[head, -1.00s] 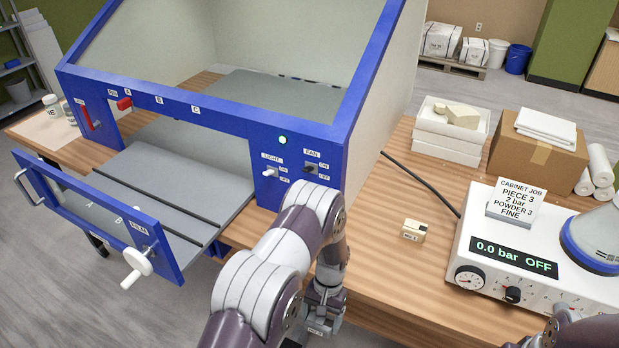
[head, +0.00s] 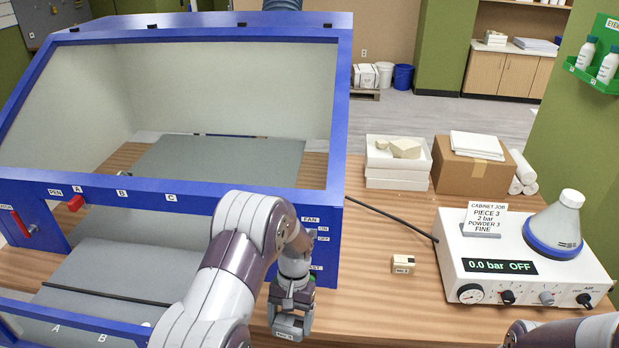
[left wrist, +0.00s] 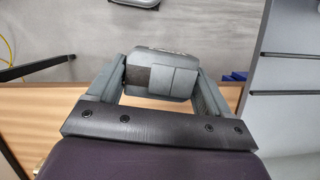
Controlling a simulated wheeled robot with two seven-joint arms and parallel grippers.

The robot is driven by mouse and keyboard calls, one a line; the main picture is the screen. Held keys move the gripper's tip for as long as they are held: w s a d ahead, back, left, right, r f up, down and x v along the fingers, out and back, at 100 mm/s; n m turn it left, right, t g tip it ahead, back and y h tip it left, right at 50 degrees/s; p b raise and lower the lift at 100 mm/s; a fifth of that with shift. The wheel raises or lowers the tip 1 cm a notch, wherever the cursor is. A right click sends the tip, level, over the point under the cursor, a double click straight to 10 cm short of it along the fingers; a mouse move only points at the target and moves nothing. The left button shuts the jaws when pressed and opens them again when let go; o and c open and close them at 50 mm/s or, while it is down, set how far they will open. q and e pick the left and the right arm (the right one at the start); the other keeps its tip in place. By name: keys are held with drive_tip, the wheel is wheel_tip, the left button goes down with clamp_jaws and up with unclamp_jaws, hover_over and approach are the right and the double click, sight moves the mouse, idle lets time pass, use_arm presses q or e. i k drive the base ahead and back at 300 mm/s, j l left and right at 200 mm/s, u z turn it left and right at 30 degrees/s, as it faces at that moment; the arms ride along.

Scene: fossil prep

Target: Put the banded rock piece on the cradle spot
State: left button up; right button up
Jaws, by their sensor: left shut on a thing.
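My left gripper (head: 290,312) is shut on a grey rock piece (head: 288,331) in front of the cabinet's right corner, over the table's front edge. A small label shows on the piece, too small to read. In the left wrist view the held piece (left wrist: 160,62) sits between both fingers, grey with a dark brown patch. A small cream block (head: 404,264) with a label lies on the table, right of my gripper. I cannot make out which spot is the cradle spot. My right gripper is out of view; only part of my right arm shows at lower right.
A white control unit (head: 525,265) reading 0.0 bar OFF stands at right. White trays (head: 398,183) and a cardboard box (head: 468,178) stand behind. Table between is mostly clear.

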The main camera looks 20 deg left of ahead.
sight(75, 304)
drive_tip(key=k+j+z, duration=0.15)
drive_tip(key=j, duration=0.35)
drive_tip(key=j+z, duration=0.15)
drive_tip(key=j, duration=0.4)
drive_tip(key=k+j+z, duration=0.15)
drive_tip(key=j, duration=0.35)
drive_tip(key=k+j+z, duration=0.15)
drive_tip(key=j, duration=0.3)
drive_tip(key=k+j+z, duration=0.15)
drive_tip(key=j, duration=0.3)
drive_tip(key=k+j+z, duration=0.15)
drive_tip(key=k+j, duration=0.15)
drive_tip(key=j, duration=0.15)
drive_tip(key=k+j+z, duration=0.2)
drive_tip(key=j, duration=0.2)
drive_tip(key=k+j+z, duration=0.15)
drive_tip(key=k+j, duration=0.15)
